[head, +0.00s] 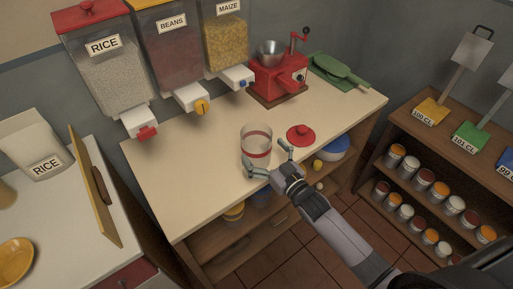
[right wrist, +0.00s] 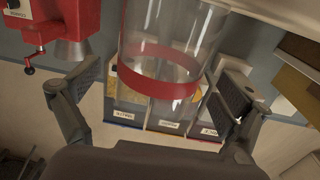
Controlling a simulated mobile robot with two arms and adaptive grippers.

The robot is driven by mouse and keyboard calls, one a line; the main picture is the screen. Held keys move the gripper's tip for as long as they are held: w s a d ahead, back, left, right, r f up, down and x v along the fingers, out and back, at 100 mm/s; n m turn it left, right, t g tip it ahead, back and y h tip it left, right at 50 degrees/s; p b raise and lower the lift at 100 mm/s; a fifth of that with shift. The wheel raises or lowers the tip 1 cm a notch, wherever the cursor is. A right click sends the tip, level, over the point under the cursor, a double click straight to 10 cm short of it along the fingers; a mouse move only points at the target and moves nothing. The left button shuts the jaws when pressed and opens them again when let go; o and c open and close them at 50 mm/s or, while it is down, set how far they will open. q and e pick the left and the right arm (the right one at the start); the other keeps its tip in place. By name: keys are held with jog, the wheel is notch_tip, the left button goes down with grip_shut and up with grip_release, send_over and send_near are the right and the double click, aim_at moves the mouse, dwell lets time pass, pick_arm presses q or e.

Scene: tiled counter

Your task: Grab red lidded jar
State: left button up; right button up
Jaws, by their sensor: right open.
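A clear glass jar with red bands (head: 256,146) stands upright and open on the counter in the head view. Its red lid (head: 300,135) with a knob lies on the counter to its right. My right gripper (head: 268,158) is open at the near side of the jar. In the right wrist view the jar (right wrist: 160,80) shows between the two spread fingers of my right gripper (right wrist: 155,105), with gaps on both sides. My left gripper is not in view.
Dispensers for rice (head: 105,75), beans (head: 170,50) and maize (head: 226,45) hang behind the counter (head: 190,170). A red grinder (head: 280,75) and a green scoop (head: 338,70) stand at the back right. A shelf of small jars (head: 440,130) is on the right.

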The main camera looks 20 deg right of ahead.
aim_at(248, 134)
jog(key=x, duration=0.4)
jog(key=shift+f, duration=0.15)
jog(key=shift+s, duration=0.15)
jog(key=shift+c, duration=0.5)
jog(key=c, duration=1.5)
jog(key=shift+r, duration=0.25)
